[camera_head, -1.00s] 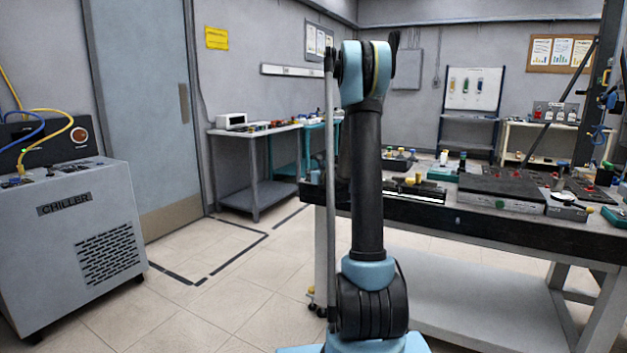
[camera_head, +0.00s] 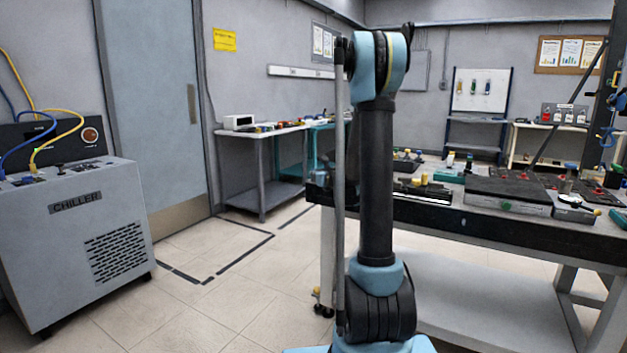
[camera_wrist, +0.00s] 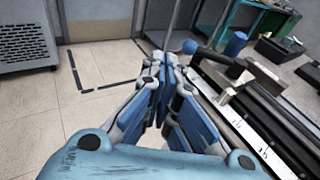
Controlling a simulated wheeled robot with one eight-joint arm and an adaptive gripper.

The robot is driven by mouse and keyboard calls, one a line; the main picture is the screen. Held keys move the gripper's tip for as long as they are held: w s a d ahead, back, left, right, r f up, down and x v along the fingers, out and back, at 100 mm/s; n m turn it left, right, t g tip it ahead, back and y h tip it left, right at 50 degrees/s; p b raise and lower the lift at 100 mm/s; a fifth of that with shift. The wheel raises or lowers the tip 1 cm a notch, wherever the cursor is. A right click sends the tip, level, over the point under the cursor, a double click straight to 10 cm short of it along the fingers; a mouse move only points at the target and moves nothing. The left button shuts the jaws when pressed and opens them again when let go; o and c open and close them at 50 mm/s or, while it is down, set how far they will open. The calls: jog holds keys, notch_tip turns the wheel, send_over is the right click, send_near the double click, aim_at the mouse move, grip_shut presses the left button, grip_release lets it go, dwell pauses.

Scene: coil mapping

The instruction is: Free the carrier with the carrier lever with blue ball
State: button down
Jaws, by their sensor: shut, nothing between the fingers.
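In the wrist view, a blue ball (camera_wrist: 190,46) sits at the end of a dark lever rod (camera_wrist: 212,57). The rod leads right to a small carrier (camera_wrist: 236,82) with metal-coloured blocks, on a dark rail with a white scale (camera_wrist: 262,148). My gripper (camera_wrist: 167,62) is shut and empty, its blue fingers together. In the picture its tips are just left of and below the ball; whether they touch it I cannot tell. In the head view the rail (camera_head: 423,196) shows at the bench's near edge, with yellow parts above it; my arm hides the gripper and ball.
The bench (camera_head: 480,222) also holds a flat dark box (camera_head: 507,195) and several small devices. A blue cylinder (camera_wrist: 235,43) stands beyond the ball in the wrist view. A chiller (camera_head: 75,235) stands at left. The tiled floor between it and the bench is clear.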

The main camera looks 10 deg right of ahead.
jog(key=s+r, duration=0.1)
jog(key=s, duration=0.5)
jog(key=s+d+r+m+t+h, duration=0.3)
jog(key=s+d+r+m+h, duration=0.6)
jog(key=m, duration=0.5)
jog(key=s+d+f+m+g+h, duration=0.1)
jog(key=s+d+m+g+h, duration=0.2)
jog(key=s+d+m, duration=0.6)
jog(key=s+a+f+m+g+y, duration=0.1)
jog(key=s+a+f+m+g, duration=0.2)
jog(key=s+f+m+g, duration=0.6)
jog(key=s+a+f+m+g+y, duration=0.1)
jog(key=s+a+f+m, duration=0.3)
jog(key=s, duration=0.6)
jog(key=s+a+f+m+g+y, duration=0.2)
jog(key=s+a+f+m+y, duration=0.1)
jog(key=s+a+f, duration=0.3)
jog(key=s+f+y, duration=0.1)
jog(key=s+f, duration=0.1)
jog(key=s, duration=0.2)
jog(key=shift+s+a+m+g+y, duration=0.2)
jog(key=shift+a+m+g+y, duration=0.1)
jog(key=shift+a+m, duration=0.1)
